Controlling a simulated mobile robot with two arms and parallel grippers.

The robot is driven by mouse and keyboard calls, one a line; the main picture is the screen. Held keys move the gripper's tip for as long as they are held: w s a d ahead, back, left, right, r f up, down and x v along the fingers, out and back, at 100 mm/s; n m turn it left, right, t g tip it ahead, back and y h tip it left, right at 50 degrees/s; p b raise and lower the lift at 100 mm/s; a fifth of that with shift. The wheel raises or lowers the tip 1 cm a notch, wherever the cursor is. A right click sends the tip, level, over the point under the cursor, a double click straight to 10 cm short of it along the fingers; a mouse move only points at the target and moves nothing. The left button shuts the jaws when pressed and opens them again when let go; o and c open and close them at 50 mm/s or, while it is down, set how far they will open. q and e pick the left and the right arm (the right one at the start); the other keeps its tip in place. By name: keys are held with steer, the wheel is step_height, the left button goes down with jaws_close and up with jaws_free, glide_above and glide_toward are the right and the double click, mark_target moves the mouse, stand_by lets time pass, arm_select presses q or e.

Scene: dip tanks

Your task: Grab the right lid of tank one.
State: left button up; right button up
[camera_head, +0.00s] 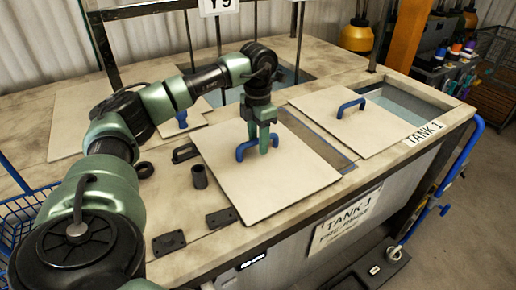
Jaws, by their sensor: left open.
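Another pale lid (290,187) with a blue handle (243,151) lies nearer the middle front. My left gripper (264,149) points down at the handle of this nearer lid. Its jaws are open, with the handle at the fingertips; I cannot tell whether they touch it. The nearer lid lies flat. My right gripper is not in view.
A narrow gap (322,140) shows beside the nearer lid and an open tank section (405,104) beyond the right lid. Dark brackets (169,242) and a short black cylinder (199,177) lie on the bench. Upright posts stand behind. A blue basket (18,232) is at left.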

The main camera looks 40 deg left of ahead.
arm_select(q)
steer(key=shift+f, duration=0.25)
steer(key=shift+r, duration=0.1)
jaws_close()
steer(key=shift+r, duration=0.1)
stand_by(1.1)
